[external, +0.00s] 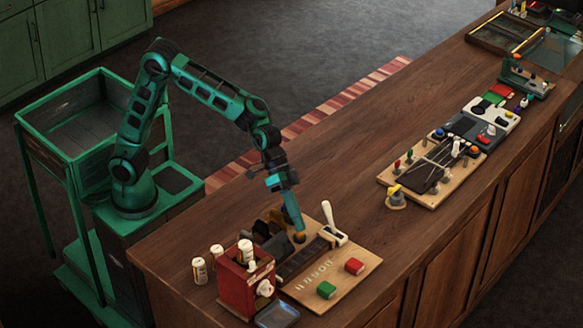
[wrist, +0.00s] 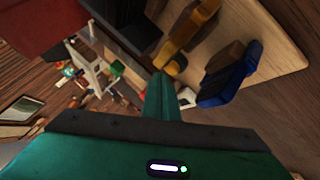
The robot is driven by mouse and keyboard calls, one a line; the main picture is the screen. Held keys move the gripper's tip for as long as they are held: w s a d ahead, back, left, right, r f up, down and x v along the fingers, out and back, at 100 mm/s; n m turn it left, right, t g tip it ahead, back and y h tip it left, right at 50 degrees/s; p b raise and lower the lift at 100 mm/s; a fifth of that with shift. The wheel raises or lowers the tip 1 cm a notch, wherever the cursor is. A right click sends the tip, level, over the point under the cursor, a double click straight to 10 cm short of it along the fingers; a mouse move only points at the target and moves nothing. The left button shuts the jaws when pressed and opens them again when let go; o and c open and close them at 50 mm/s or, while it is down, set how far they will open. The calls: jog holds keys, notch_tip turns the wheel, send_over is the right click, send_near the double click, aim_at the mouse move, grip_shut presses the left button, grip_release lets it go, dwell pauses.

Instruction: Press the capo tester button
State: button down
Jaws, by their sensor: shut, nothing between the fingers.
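A wooden board (external: 338,288) at the near end of the counter bears a green block (external: 326,290), a red block (external: 354,266) and a white-handled lever (external: 329,216). I cannot tell for sure which part is the capo tester button. My gripper (external: 298,228) points down over the back of this board, shut and empty. Its tip is at or just above a small orange-brown knob (external: 299,238); contact cannot be told. In the wrist view, my closed fingers (wrist: 158,80) end close to a yellow piece (wrist: 172,68). A blue piece (wrist: 225,88) lies to their right.
A red box (external: 246,283) with a crank stands left of the board, near several pale cylinders (external: 217,251). A small grey tray (external: 277,315) lies at the front edge. A second board (external: 455,184) with devices is farther right. The middle of the counter (external: 340,160) is clear.

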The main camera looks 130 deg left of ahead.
jog(key=shift+f, duration=0.1)
dwell(0.4)
jog(key=shift+s+f, duration=0.1)
jog(key=shift+f, duration=0.2)
jog(key=shift+r, duration=0.1)
dwell(0.3)
jog(key=shift+r, duration=0.35)
jog(key=shift+r, duration=0.1)
jog(key=shift+r, duration=2.9)
